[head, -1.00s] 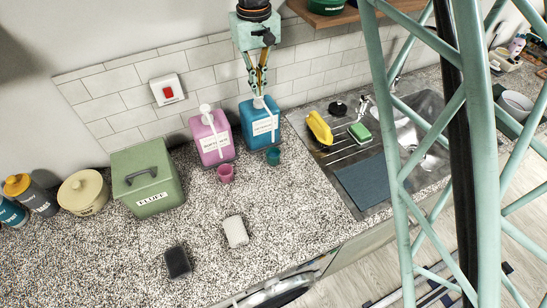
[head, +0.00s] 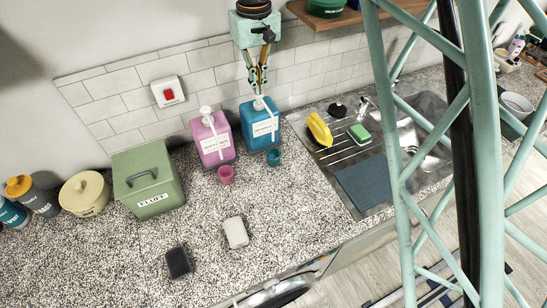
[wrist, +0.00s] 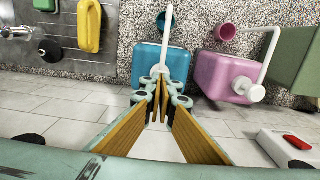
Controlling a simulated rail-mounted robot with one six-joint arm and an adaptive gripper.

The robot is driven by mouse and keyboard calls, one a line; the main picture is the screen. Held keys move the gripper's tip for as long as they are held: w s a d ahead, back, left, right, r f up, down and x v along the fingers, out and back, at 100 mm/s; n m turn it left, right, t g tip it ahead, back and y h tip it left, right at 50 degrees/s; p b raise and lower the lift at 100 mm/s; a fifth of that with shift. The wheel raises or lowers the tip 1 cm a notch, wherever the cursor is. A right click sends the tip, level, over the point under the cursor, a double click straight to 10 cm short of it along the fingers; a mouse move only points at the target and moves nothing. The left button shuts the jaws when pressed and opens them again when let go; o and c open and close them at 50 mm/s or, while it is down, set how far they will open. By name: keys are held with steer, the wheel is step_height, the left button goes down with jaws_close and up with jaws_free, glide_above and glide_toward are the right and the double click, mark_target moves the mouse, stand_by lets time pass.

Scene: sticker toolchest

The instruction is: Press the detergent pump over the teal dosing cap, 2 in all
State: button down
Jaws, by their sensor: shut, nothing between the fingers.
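A blue jug (head: 258,130) with a white pump stands on the speckled counter against the tiled wall. Its label is too small to read surely. Its white spout (wrist: 169,28) points out over the teal dosing cap (head: 273,157), which stands in front of the jug; the cap's teal rim shows in the wrist view (wrist: 164,20). My gripper (head: 260,92) points down, shut and empty, with its fingertips right at the pump's top. The fingers hide the pump head, so I cannot tell whether it is pressed down. What is inside the cap is not clear.
A pink jug (head: 210,143) with a white pump stands close on the left, a pink cup (head: 225,174) before it. A green box (head: 148,185) is farther left. The sink drainer (head: 335,160) with a yellow bottle (head: 319,129) lies right. The front counter is mostly clear.

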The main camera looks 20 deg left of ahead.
steer(key=shift+r+p, duration=0.3)
steer(key=shift+r, duration=0.5)
steer(key=shift+r, duration=0.15)
step_height(320, 180, up, 6)
steer(key=p, duration=0.3)
stand_by(0.9)
steer(key=shift+w, duration=0.1)
stand_by(0.5)
